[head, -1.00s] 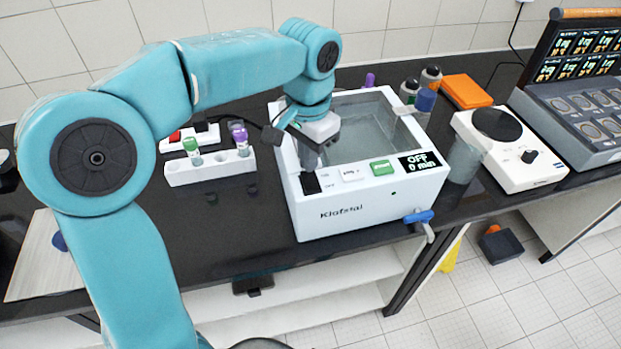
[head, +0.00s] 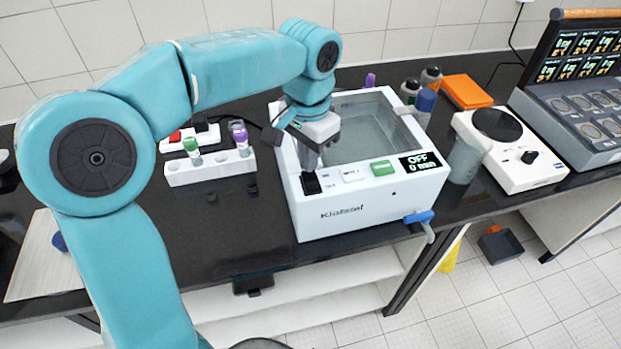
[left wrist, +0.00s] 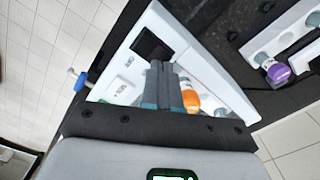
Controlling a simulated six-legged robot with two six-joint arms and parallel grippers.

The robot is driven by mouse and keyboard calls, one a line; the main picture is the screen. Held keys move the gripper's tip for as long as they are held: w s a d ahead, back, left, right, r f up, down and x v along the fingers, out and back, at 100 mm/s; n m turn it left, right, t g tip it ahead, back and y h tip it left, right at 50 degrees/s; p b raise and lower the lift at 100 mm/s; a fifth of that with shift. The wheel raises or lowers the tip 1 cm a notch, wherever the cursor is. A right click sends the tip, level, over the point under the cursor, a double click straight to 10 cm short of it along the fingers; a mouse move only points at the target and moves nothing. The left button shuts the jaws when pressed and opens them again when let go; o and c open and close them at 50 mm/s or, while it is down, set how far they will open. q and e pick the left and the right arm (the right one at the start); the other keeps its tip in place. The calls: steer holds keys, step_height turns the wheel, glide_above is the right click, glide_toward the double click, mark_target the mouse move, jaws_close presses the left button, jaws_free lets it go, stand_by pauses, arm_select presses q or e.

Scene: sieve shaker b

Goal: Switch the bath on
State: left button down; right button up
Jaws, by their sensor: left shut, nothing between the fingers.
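The bath is a white box (head: 345,211) on the black bench, with an open water-filled basin. Its front panel carries a black switch (head: 311,184) at the left, a white button (head: 352,174), a green button (head: 382,168) and a dark display (head: 420,163) reading OFF and 0 min. My left gripper (head: 309,166) is shut and empty, pointing down just behind and above the black switch. I cannot tell whether it touches the panel. In the left wrist view the closed fingers (left wrist: 160,72) show beside a dark square that looks like the switch (left wrist: 152,45). My right gripper is not in view.
A white tube rack (head: 210,168) stands left of the bath. A blue-handled tap (head: 419,217) sticks out at the bath's front right. Bottles, an orange box (head: 466,91) and a white hotplate-like device (head: 512,160) stand to the right. The bench in front of the rack is mostly clear.

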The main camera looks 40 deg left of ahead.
mark_target(308, 176)
arm_select(q)
steer(key=shift+f+b, duration=0.75)
steer(key=shift+f, duration=0.25)
stand_by(0.7)
steer(key=shift+r, duration=0.15)
step_height(308, 176, up, 7)
steer(key=p, duration=0.6)
steer(key=shift+p, duration=0.3)
steer(key=shift+s, duration=0.15)
